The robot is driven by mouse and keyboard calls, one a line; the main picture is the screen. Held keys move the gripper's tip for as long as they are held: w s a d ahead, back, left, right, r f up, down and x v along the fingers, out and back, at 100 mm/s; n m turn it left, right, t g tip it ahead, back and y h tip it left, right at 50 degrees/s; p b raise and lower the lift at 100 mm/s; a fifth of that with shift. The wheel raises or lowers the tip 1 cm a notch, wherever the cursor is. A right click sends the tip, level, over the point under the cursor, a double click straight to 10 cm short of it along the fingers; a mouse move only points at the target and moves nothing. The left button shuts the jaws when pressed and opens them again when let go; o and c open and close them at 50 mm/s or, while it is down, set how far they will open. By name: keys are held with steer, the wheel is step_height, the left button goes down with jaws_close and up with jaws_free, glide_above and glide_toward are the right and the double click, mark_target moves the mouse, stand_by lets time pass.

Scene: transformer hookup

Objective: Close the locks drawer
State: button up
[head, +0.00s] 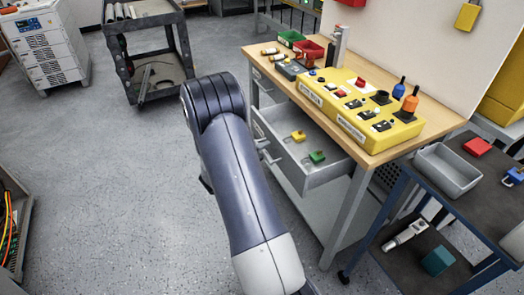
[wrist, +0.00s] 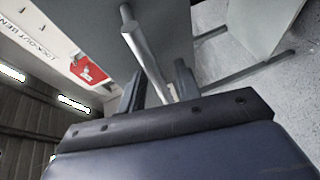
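The locks drawer (head: 325,172) stands pulled out from under the wooden-topped bench in the head view. A yellow lock (head: 298,135) and a green lock (head: 317,157) lie in it. In the wrist view, a grey bar handle (wrist: 143,45) runs from the grey front panel (wrist: 85,20) down between the fingers of my gripper (wrist: 160,86). The fingers stand apart on either side of the bar. Whether either touches it, I cannot tell. My gripper is hidden in the head view, where my arm reaches forward left of the drawer.
The bench (head: 375,157) carries a yellow panel box (head: 345,118) and red (head: 311,50) and green (head: 290,38) bins. A dark cart (head: 400,255) with a grey tray stands close on the right. Open floor (head: 110,190) lies left of my arm.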

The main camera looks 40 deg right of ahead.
jaws_close()
stand_by(0.6)
